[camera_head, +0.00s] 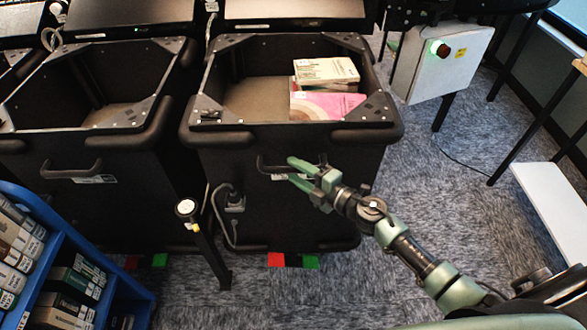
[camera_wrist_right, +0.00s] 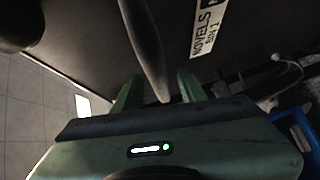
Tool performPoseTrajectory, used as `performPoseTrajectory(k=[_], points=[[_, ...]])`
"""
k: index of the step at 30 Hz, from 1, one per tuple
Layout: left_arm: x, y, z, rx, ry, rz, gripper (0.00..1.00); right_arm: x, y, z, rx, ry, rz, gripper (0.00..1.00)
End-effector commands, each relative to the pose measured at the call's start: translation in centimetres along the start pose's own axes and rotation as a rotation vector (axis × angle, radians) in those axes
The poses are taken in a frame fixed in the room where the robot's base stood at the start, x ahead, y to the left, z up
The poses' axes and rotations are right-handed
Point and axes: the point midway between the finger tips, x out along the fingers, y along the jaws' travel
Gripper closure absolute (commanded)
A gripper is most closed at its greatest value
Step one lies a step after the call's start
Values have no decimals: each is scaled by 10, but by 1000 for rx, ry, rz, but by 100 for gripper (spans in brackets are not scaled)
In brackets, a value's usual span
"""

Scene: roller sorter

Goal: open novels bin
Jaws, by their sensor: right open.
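The novels bin (camera_head: 225,160) is a black bin with an open top, and books lie inside it. Its front has a dark bar handle (camera_head: 262,168) with a small white label just below. In the right wrist view the label (camera_wrist_right: 207,28) reads NOVELS. My right gripper (camera_head: 290,169) is at this handle with its jaws open. In the right wrist view the handle (camera_wrist_right: 144,45) runs between the two green fingers (camera_wrist_right: 157,82). The fingers do not look closed on it. My left gripper is not in view.
A similar black bin (camera_head: 80,210) stands to the left. A black post (camera_head: 205,245) stands in front, between the bins. A blue rack of books (camera_head: 110,300) is at lower left. A control box with a red button (camera_head: 440,60) is at right.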

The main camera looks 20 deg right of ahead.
Motion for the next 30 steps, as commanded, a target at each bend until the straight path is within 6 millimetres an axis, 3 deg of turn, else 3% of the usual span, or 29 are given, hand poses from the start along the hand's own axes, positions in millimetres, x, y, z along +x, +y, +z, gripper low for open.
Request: performPoseTrajectory(k=[4,12,17,30], points=[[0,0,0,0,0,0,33,11,0,0,1,0,0,59],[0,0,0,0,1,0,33,13,0,-1,1,1,0,59],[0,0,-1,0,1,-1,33,13,0,0,1,0,-1,100],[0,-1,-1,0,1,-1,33,12,-1,0,1,0,-1,100]])
